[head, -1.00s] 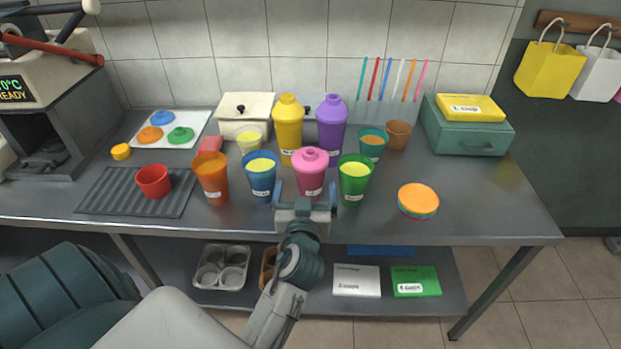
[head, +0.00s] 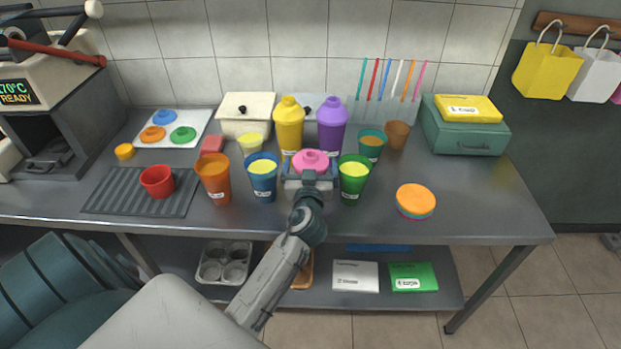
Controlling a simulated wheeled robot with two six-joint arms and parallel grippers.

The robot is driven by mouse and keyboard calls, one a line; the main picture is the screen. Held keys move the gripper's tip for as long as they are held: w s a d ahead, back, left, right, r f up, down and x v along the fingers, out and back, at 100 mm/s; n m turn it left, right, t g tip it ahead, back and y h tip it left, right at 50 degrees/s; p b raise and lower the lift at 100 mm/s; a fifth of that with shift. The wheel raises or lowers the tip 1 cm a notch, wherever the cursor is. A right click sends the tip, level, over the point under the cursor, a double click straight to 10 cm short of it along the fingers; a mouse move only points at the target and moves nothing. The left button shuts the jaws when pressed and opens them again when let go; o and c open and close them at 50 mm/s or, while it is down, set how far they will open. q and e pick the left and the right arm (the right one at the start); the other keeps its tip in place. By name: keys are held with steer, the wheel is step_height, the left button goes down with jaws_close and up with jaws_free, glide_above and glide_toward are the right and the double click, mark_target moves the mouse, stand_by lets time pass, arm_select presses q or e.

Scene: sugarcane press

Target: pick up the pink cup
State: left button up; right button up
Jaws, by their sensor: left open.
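The pink cup (head: 311,159) stands upright on the steel counter, between a blue cup (head: 262,178) and a green cup (head: 354,180). Its domed pink top shows, but its lower body is hidden behind my left gripper. My left gripper (head: 310,178) is open, with one finger on each side of the pink cup. I cannot tell whether the fingers touch it. My right gripper is not in view.
Yellow (head: 289,125) and purple (head: 331,124) lidded cups stand close behind. An orange cup (head: 214,178) is further left, and a stack of round lids (head: 416,200) lies to the right. The counter's front right is clear.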

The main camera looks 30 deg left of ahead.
arm_select(q)
steer(key=c, duration=1.6)
steer(key=shift+c, duration=0.6)
steer(key=shift+r, duration=0.15)
